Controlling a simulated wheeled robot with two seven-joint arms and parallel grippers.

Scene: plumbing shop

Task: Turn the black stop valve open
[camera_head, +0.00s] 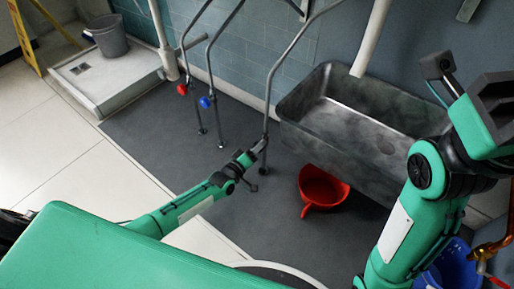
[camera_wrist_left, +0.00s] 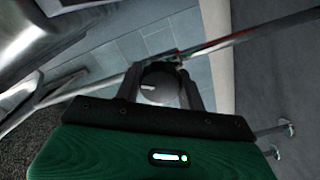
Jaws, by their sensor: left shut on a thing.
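The black stop valve sits on the rightmost thin pipe, and in the left wrist view its round dark knob (camera_wrist_left: 160,88) with a pale mark lies between my fingers. My left gripper (camera_head: 260,147) reaches in from the left to this pipe, left of the metal sink. It is shut on the knob, with one finger on each side, as the left wrist view (camera_wrist_left: 161,82) shows. In the head view the gripper mostly hides the valve. My right arm is raised at the right edge, clear of the valve; its finger opening cannot be made out.
A red valve (camera_head: 182,89) and a blue valve (camera_head: 205,102) are on the neighbouring pipes. The metal sink (camera_head: 345,115) is right of the pipe. Grey floor lies open in front.

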